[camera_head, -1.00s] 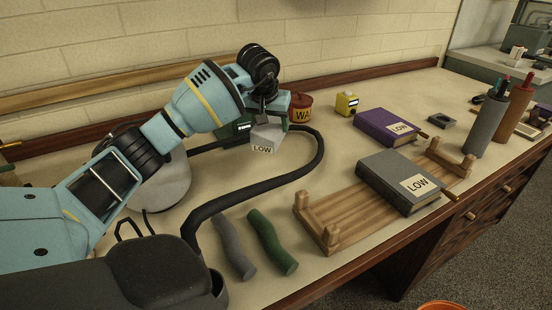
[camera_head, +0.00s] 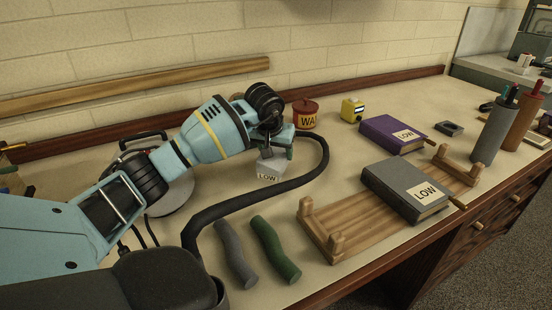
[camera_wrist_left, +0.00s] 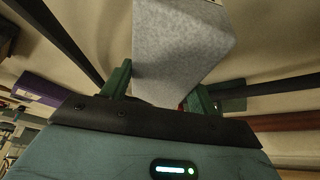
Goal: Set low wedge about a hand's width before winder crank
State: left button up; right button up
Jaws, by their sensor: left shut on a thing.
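A pale grey wedge (camera_head: 268,170) with a LOW label hangs below my left gripper (camera_head: 274,150), which is shut on it. The wedge is at or just above the table top; I cannot tell whether it touches. It also fills the upper middle of the left wrist view (camera_wrist_left: 180,50), between the green fingers. I cannot make out the winder crank for certain; my gripper and arm hide part of the table behind them. My right gripper is not in view.
A thick black hose (camera_head: 265,197) curves close around the wedge's right side. A red can (camera_head: 305,107), yellow device (camera_head: 352,110), purple book (camera_head: 385,132) and grey book (camera_head: 395,190) on a wooden rack (camera_head: 350,225) stand rightward. Grey (camera_head: 236,255) and green rolls (camera_head: 275,250) lie in front.

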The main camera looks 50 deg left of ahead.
aim_at(276, 160)
pick_arm(q)
jog(key=shift+f, duration=1.8)
jog(key=shift+f, duration=0.15)
jog(key=o, duration=1.3)
jog(key=shift+o, duration=0.2)
jog(key=shift+s+r, duration=0.1)
jog(key=shift+r, duration=0.35)
jog(key=v, duration=1.1)
jog(key=shift+s+r+p, duration=0.1)
jog(key=shift+p, duration=0.3)
